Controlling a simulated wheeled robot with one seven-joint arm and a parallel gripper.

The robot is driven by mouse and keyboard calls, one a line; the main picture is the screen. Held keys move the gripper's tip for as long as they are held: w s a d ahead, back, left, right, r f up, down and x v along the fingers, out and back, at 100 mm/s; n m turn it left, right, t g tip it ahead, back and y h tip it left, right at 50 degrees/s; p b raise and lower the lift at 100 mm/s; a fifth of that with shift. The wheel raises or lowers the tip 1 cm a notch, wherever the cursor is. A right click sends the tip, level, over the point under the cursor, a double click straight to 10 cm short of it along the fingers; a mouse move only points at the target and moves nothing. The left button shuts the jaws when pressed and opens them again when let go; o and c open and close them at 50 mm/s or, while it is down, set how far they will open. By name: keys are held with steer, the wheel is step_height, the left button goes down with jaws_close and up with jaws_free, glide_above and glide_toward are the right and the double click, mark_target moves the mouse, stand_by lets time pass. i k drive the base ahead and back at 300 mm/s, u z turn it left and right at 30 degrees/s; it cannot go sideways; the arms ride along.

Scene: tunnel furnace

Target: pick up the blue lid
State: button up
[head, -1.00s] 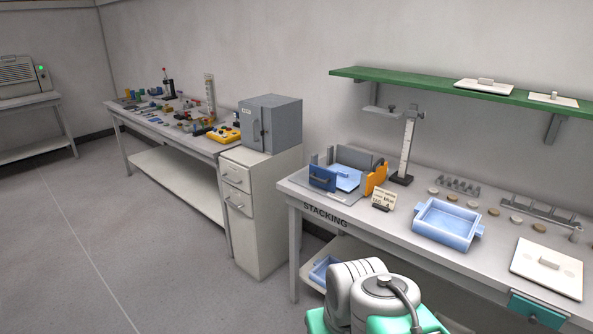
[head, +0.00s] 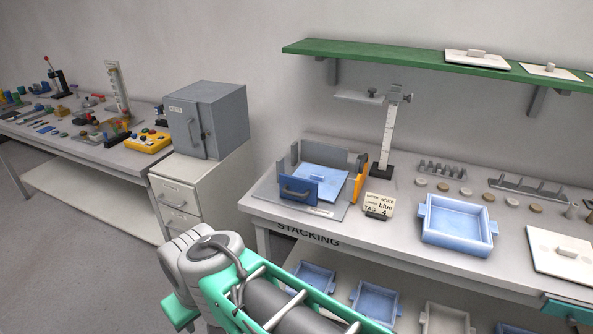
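A light blue lid (head: 317,181) with a small raised handle lies in the stacking fixture (head: 328,213) on the bench. A dark blue panel with a grey handle (head: 297,191) stands in front of it, and an orange side wall (head: 362,177) is at its right. These partly hide the lid. My arm shows at the bottom of the head view, in front of the bench. My gripper is out of view.
A blue tray (head: 458,244) and a white lid (head: 561,249) are on the bench. A measuring stand (head: 388,140) rises behind the fixture. A green shelf (head: 400,60) overhangs the back. Several trays sit below the bench. A card (head: 378,204) stands beside the fixture.

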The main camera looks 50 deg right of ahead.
mark_target(331, 180)
steer(key=z, duration=0.5)
steer(key=i, duration=1.35)
steer(key=z, duration=0.7)
